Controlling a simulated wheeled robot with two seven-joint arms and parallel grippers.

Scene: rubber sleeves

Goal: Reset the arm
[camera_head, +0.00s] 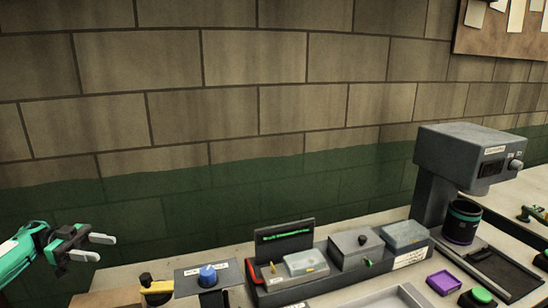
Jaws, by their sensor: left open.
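My left gripper (91,247) shows at the lower left of the head view, on a green and black arm that comes in from the left edge. Its two pale fingertips are apart and nothing is between them. It hangs near the left end of the workbench (127,276), apart from the objects on it. My right gripper is not in the head view.
A dark fixture (310,262) with grey boxes and a small display stands mid-bench. A blue knob (208,275) and a yellow-black clamp (155,289) lie left of it. A grey machine (470,155) holding a dark cup (461,224) stands right. A brick wall is behind.

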